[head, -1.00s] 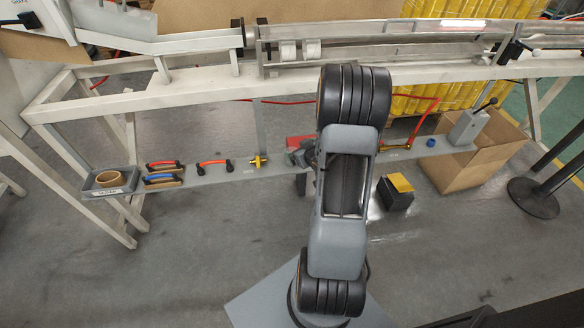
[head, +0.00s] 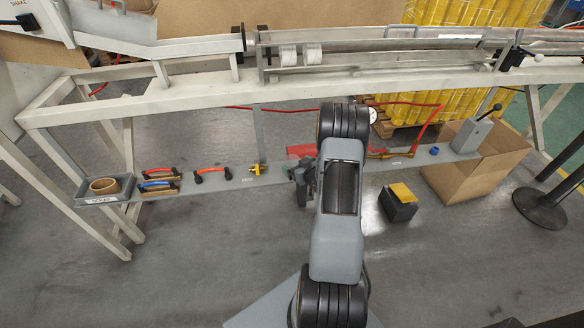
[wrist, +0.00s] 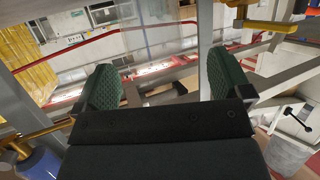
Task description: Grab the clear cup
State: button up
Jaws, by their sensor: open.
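I cannot pick out a clear cup for certain in either view. My gripper (wrist: 163,82) is open, with two green textured finger pads standing well apart and nothing between them. Pale frame bars show beyond the gap. In the head view my gripper (head: 303,184) is small and dark beside the shelf, left of my arm, and its fingers are hard to make out. My arm hides part of the shelf's middle and the rail behind.
A narrow grey shelf (head: 225,181) runs below the white frame (head: 190,100). It carries a tray (head: 104,198) with a tape roll (head: 103,186), handled tools (head: 160,180) and a blue ring (head: 435,150). A black-and-yellow box (head: 398,203) and a cardboard box (head: 478,172) stand at right.

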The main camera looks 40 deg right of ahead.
aim_at(288, 158)
jog(key=shift+d+b+x, duration=0.15)
jog(key=shift+x, duration=1.2)
jog(key=shift+d+b+x, duration=0.15)
jog(key=shift+x, duration=1.15)
jog(key=shift+r, duration=0.1)
jog(key=c, duration=1)
